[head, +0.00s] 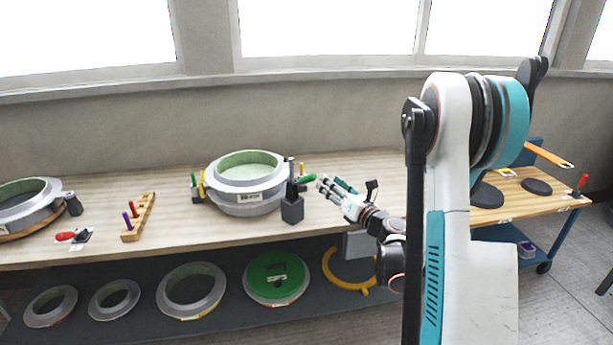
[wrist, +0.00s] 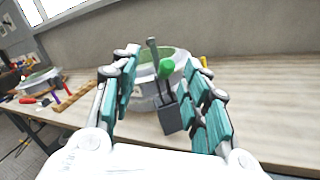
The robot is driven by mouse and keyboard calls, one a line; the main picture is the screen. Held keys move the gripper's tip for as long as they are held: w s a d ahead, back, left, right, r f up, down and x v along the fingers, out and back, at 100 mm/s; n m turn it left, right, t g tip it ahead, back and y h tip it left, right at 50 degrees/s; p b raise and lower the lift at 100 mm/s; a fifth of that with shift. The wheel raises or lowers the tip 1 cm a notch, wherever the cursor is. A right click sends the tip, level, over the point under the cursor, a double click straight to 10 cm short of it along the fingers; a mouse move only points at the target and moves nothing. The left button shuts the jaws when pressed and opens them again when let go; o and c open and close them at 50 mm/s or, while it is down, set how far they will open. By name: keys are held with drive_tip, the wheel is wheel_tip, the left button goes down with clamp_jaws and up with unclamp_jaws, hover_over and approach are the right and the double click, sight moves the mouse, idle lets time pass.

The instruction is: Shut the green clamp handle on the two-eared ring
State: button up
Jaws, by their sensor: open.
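The two-eared ring (head: 243,200) is a grey round mould with a pale green inside, standing on the wooden bench. A dark clamp block (head: 292,208) stands at its right side, with a green clamp handle (head: 306,179) sticking out to the right toward my gripper. My gripper (head: 328,186) is open and empty, just right of the handle. In the wrist view the green handle (wrist: 166,68) shows between my open fingers (wrist: 165,88), pointing toward the camera and apart from them. The ring (wrist: 150,92) is behind it, partly hidden by the fingers.
A second clamp with a yellow handle (head: 202,184) stands at the ring's left. A wooden peg rack (head: 139,217), a red-handled tool (head: 66,236) and another ring mould (head: 28,205) are further left. A lower shelf holds several rings. The bench front by the ring is clear.

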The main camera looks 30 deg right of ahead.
sight(308, 178)
drive_tip(key=w+f+b, duration=0.1)
drive_tip(key=w, duration=0.3)
drive_tip(key=w+a+f+n, duration=0.1)
drive_tip(key=w, duration=0.3)
drive_tip(key=w+f+n+b, duration=0.1)
drive_tip(key=w, duration=0.3)
drive_tip(key=shift+w+a+f+g+y+b, duration=0.15)
drive_tip(key=shift+w+f+g+y+b, duration=0.15)
drive_tip(key=shift+w+f+y, duration=0.1)
drive_tip(key=shift+s, duration=0.1)
clamp_jaws()
drive_tip(key=shift+r, duration=0.15)
